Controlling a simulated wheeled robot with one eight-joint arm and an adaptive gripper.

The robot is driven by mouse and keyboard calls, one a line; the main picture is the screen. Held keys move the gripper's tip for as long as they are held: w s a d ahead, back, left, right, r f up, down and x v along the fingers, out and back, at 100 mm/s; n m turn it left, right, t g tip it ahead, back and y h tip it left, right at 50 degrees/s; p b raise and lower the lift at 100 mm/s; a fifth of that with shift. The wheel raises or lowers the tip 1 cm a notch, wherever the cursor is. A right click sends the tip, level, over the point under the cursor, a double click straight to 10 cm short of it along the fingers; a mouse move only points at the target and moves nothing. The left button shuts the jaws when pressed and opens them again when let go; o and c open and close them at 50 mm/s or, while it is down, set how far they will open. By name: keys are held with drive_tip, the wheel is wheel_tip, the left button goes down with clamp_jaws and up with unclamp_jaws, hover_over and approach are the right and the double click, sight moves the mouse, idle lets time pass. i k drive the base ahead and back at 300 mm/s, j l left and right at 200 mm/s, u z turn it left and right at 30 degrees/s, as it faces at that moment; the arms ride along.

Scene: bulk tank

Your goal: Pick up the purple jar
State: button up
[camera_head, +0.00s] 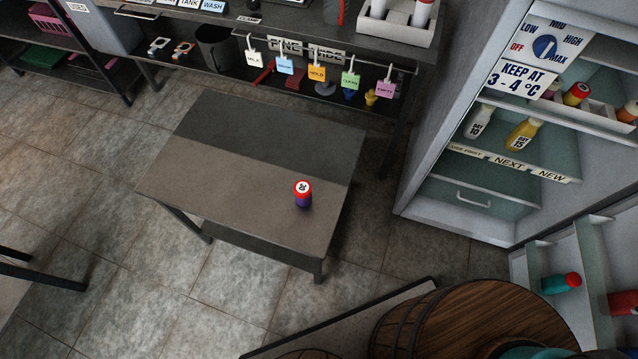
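The purple jar (303,199) stands upright on a grey metal table (220,180), near the table's right side. It has a red lid with a white round label carrying dark marks. Nothing touches the jar. My gripper is not in view.
An open fridge (440,150) with bottles and jars on its shelves stands at right. A wooden barrel (480,325) is at the lower right. A back counter (290,20) has hanging coloured tags. The rest of the table top is bare, and tiled floor (150,290) is clear in front of it.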

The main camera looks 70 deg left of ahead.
sight(302, 189)
drive_tip(key=k+u, duration=0.15)
drive_tip(key=k, duration=0.45)
drive_tip(key=k+j+u, duration=0.2)
drive_tip(key=k, duration=0.35)
drive_tip(key=i+u, duration=0.1)
drive_tip(key=u, duration=1.85)
drive_tip(key=l+u, duration=0.35)
drive_tip(key=l, duration=0.7)
drive_tip(key=k+l, duration=0.15)
drive_tip(key=k, duration=0.3)
drive_tip(key=k+l+u, duration=0.1)
drive_tip(key=k, duration=0.4)
drive_tip(key=k+l, duration=0.15)
drive_tip(key=k, duration=0.3)
drive_tip(key=k+u, duration=0.1)
drive_tip(key=u, duration=1.05)
